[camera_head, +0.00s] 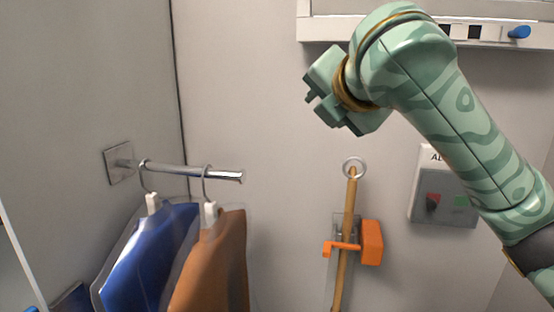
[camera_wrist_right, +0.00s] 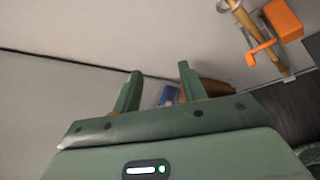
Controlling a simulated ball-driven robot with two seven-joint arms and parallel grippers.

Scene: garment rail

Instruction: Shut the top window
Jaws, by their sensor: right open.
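The lower part of the top window (camera_head: 325,29) shows at the upper edge of the head view, as a white frame with a blue handle (camera_head: 519,32) at its right end. The rest of the window is cut off, so I cannot tell how far it is open. My right gripper (camera_head: 312,98) is below and left of the handle, in front of the wall, pointing left and down. Its two fingers stand apart and empty in the right wrist view (camera_wrist_right: 160,74). My left gripper is not in view.
A wooden pole (camera_head: 349,205) with a ring on top hangs in an orange holder (camera_head: 371,242) on the wall. A grey box with red and green buttons (camera_head: 446,200) is to its right. A metal rail (camera_head: 190,172) holds blue (camera_head: 155,250) and brown (camera_head: 212,270) garments at left.

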